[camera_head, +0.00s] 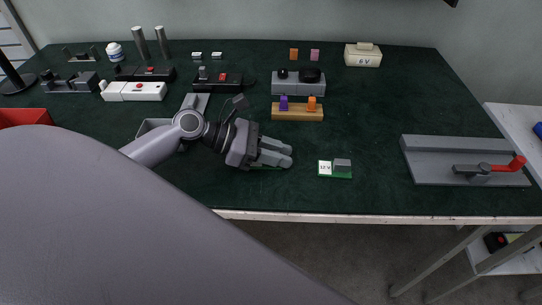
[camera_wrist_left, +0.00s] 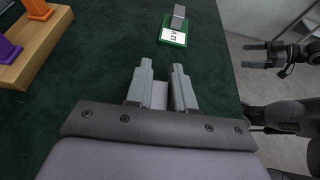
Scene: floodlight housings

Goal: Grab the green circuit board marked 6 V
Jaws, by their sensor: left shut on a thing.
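My left gripper (camera_head: 288,156) is low over the front middle of the green table, shut on a grey block (camera_wrist_left: 160,96) that shows between its fingers in the left wrist view. A thin green edge (camera_head: 266,168) shows under the fingers in the head view, so the block seems to sit on a green board. Its marking is hidden, so I cannot read 6 V on it. My right gripper (camera_wrist_left: 247,56) looks open and empty.
A wooden block (camera_head: 297,115) with purple and orange pieces stands behind the gripper. A grey plate fixture (camera_head: 440,160) with a red-handled clamp is at the right. Black and white housings line the back left. The table's front edge (camera_head: 380,217) is close.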

